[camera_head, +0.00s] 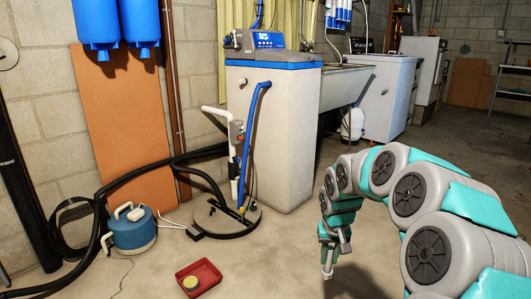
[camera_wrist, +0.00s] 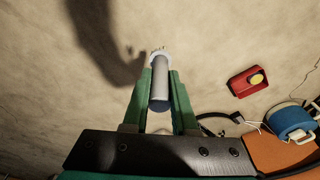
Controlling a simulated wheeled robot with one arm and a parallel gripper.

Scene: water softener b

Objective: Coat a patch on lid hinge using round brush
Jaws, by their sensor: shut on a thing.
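My gripper (camera_head: 328,262) hangs fingers-down over the floor at lower right of the softener in the head view. In the wrist view its green fingers (camera_wrist: 160,88) are shut on the round brush (camera_wrist: 158,90), a grey cylindrical handle with a pale tip pointing away from the palm. The water softener (camera_head: 268,135) is a tall cream cabinet with a blue lid (camera_head: 275,59) and a grey-and-blue control head (camera_head: 255,41) at its back. I cannot make out the lid hinge separately. My gripper is well below the lid and apart from the cabinet.
A red tray (camera_head: 211,281) with a yellow round container (camera_head: 190,282) lies on the floor. A blue wet vacuum (camera_head: 132,232) and black hoses stand left. A blue-handled floor tool (camera_head: 253,130) leans before the cabinet. A sink (camera_head: 343,82) is behind right.

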